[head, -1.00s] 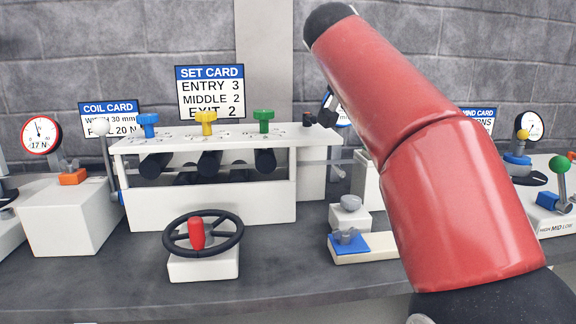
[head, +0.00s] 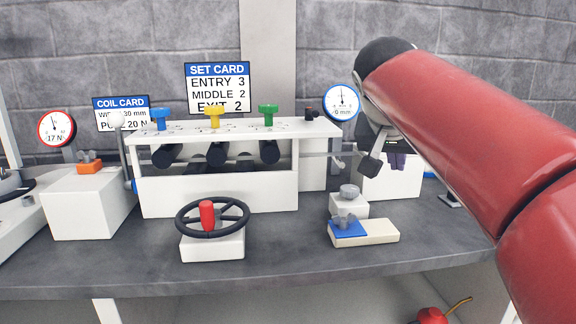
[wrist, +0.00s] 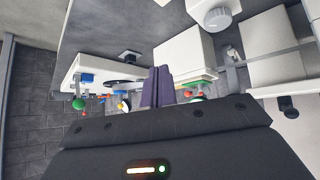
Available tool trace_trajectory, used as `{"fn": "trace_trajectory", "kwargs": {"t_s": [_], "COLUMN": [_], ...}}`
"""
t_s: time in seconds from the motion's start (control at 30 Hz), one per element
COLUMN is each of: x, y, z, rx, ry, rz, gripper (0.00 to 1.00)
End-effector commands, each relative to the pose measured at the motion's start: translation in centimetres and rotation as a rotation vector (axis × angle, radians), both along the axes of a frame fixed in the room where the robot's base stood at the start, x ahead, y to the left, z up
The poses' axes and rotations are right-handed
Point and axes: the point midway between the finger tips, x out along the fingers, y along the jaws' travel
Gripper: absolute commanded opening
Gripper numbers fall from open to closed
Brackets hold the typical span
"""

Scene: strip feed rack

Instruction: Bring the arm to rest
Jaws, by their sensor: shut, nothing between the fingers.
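My red arm crosses the right side of the head view. My gripper (wrist: 157,87) shows in the wrist view as two dark purple fingers pressed together, with nothing between them. In the head view its fingers (head: 397,160) are partly seen behind my arm, in front of a white box at the right of the rack. The gripper appears clear of the bench, though its exact gap to the white box cannot be told.
The white feed rack (head: 215,197) with blue, yellow and green knobs stands mid-bench. A black handwheel (head: 241,222), a blue-and-cream block (head: 378,232) and a grey-knobbed box (head: 348,207) sit in front. A dial (head: 342,103) stands behind. The front right bench top is clear.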

Motion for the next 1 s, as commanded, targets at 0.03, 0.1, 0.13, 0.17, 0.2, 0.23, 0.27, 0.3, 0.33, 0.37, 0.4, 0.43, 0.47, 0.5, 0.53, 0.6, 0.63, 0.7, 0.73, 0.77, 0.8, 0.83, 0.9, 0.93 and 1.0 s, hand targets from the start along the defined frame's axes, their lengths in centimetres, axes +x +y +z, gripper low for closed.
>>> {"fn": "trace_trajectory", "kwargs": {"t_s": [0.03,0.1,0.13,0.17,0.2,0.23,0.27,0.3,0.33,0.37,0.4,0.43,0.47,0.5,0.53,0.6,0.63,0.7,0.73,0.77,0.8,0.83,0.9,0.93,1.0], "x": [-1.4,-3.5,-4.5,-5.7,-7.3,-8.5,-9.7,-11.3,-12.5,-13.7,-15.1,-16.1,-17.0,-18.1,-18.8,-20.1,-20.6,-21.2,-21.4,-21.5,-21.5,-21.5,-21.5,-21.5,-21.5], "y": [-0.2,-0.2,-0.1,0.0,0.2,0.4,0.7,1.0,1.3,1.5,1.9,2.2,2.4,2.6,2.9,3.2,3.3,3.5,3.5,3.6,3.6,3.6,3.6,3.6,3.6], "z": [-1.2,-3.5,-4.6,-5.8,-7.6,-9.0,-10.4,-12.3,-13.8,-15.2,-17.0,-18.3,-19.5,-21.0,-21.9,-23.8,-24.4,-25.4,-25.6,-25.8,-25.9,-26.0,-26.0,-26.0,-25.9], "rx": [0.009,0.024,0.030,0.038,0.050,0.058,0.066,0.076,0.084,0.093,0.101,0.108,0.112,0.119,0.123,0.130,0.132,0.137,0.136,0.137,0.138,0.138,0.138,0.138,0.138], "ry": [0.022,0.058,0.074,0.090,0.111,0.125,0.138,0.154,0.164,0.174,0.184,0.191,0.197,0.202,0.207,0.213,0.216,0.218,0.218,0.219,0.221,0.221,0.221,0.221,0.221], "rz": [0.030,0.089,0.117,0.147,0.185,0.215,0.243,0.280,0.305,0.328,0.355,0.374,0.390,0.409,0.421,0.442,0.448,0.458,0.460,0.462,0.464,0.464,0.464,0.464,0.464], "gripper": [0.00,0.00,0.00,0.00,0.00,0.00,0.00,0.00,0.00,0.00,0.00,0.00,0.00,0.00,0.00,0.00,0.00,0.00,0.00,0.00,0.00,0.00,0.00,0.00,0.00]}}
